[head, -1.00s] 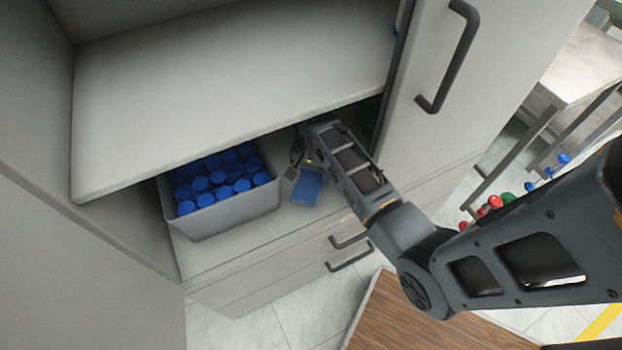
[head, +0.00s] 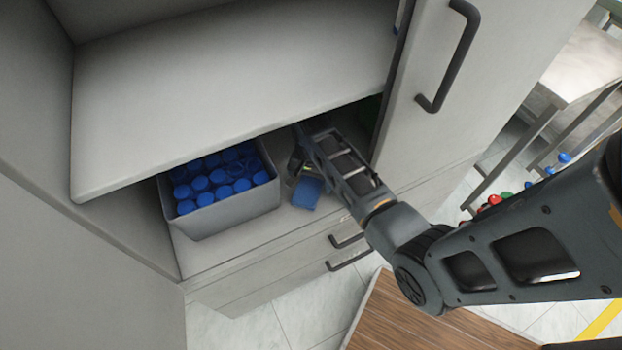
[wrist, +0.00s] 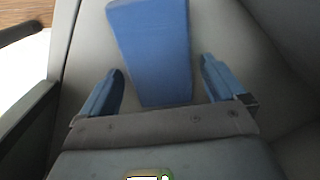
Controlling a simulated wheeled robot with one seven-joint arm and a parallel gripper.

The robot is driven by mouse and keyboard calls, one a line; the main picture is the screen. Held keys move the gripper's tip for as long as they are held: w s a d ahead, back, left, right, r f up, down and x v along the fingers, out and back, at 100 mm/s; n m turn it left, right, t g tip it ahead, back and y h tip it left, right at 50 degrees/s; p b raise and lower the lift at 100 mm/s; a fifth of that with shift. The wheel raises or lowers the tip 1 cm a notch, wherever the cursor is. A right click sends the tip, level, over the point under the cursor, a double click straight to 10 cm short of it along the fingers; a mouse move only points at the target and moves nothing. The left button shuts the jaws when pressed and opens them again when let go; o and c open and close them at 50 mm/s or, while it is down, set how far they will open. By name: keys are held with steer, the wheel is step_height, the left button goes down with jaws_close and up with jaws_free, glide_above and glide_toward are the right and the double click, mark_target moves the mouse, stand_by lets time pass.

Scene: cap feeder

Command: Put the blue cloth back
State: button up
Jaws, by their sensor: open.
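The blue cloth (head: 306,193) lies on the cabinet's lower shelf (head: 250,245), right of a grey bin. In the wrist view the blue cloth (wrist: 152,50) is a flat, folded strip, with its near end between my open fingers. My gripper (wrist: 160,90) is open, with a gap between the cloth and each finger. In the head view my gripper (head: 298,172) is just behind and left of the cloth, under the upper shelf, and partly hidden by my wrist.
The grey bin (head: 236,220) full of blue caps stands close on the left. The upper shelf (head: 230,90) overhangs my gripper. The cabinet door (head: 450,110) bounds the right. A wooden surface (head: 420,325) is below, and several coloured caps are at the far right.

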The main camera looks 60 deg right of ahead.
mark_target(311, 182)
step_height(311, 182, up, 8)
steer(key=shift+f, duration=0.1)
steer(key=s+f+n, duration=0.1)
steer(key=s, duration=0.1)
steer(key=s+a+f+n+t+h, duration=0.1)
steer(key=s, duration=0.1)
steer(key=s+n+t+h, duration=0.1)
steer(key=s, duration=0.1)
steer(key=shift+a+f+n, duration=0.25)
steer(key=shift+f+n, duration=0.05)
steer(key=shift+f, duration=0.1)
steer(key=s+a+r+n+t, duration=0.9)
steer(key=s+a+r, duration=0.4)
steer(key=a, duration=0.1)
steer(key=s+a+r+n+t+y, duration=0.1)
steer(key=s+a+r+t, duration=0.1)
steer(key=r, duration=0.5)
steer(key=s+a+r+n+t+y, duration=0.1)
steer(key=s+a+r+n+t, duration=0.1)
steer(key=r, duration=0.5)
steer(key=shift+s+a, duration=0.35)
steer(key=shift+a, duration=0.3)
